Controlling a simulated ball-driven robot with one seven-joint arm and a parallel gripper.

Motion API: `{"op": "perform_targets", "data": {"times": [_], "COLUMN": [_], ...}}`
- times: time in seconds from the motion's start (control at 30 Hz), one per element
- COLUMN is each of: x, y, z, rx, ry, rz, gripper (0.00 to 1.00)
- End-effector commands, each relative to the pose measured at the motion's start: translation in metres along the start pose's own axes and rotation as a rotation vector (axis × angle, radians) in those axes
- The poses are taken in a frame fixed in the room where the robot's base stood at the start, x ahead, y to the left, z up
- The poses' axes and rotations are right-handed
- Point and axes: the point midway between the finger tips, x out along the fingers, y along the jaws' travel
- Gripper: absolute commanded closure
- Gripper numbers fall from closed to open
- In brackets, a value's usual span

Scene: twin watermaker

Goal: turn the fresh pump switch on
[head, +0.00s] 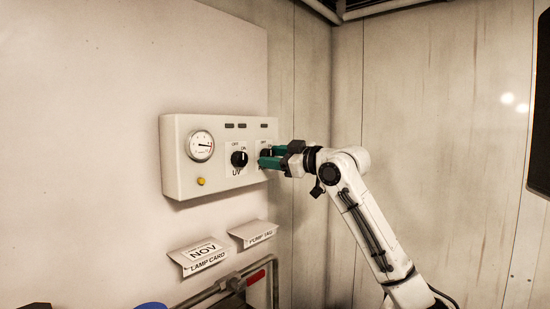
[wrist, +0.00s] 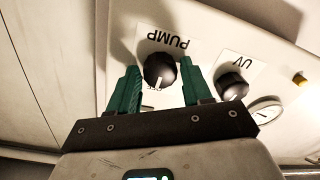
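The fresh pump switch is a black round knob under the label PUMP (wrist: 160,70), seen upside down in the wrist view. Its white mark points down in that picture, close to small lettering that I cannot read surely. My gripper (wrist: 160,68) is open, with one green finger on each side of the knob. I see gaps beside the knob, but cannot tell how deep the fingers reach over it. In the head view my gripper (head: 271,156) is at the right end of the white panel (head: 215,185), and its fingers partly hide the pump knob (head: 265,153).
The UV knob (head: 239,158) sits left of the pump switch, next to a round gauge (head: 201,146) and a yellow button (head: 201,181). Two label cards, the lamp card (head: 199,255) and another (head: 253,233), are below the panel. A pipe with a red handle (head: 255,277) runs lower down.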

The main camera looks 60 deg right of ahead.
Motion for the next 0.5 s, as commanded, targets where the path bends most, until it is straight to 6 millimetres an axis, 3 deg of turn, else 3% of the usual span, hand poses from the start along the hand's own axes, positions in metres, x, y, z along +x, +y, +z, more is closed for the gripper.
{"op": "perform_targets", "data": {"times": [0.4, 0.5], "x": [-0.0001, -0.0001], "y": [-0.0001, -0.0001], "z": [0.0002, 0.0002], "rx": [0.0, 0.003], "ry": [0.0, 0.0], "rz": [0.0, 0.0], "gripper": [0.91, 0.91]}}
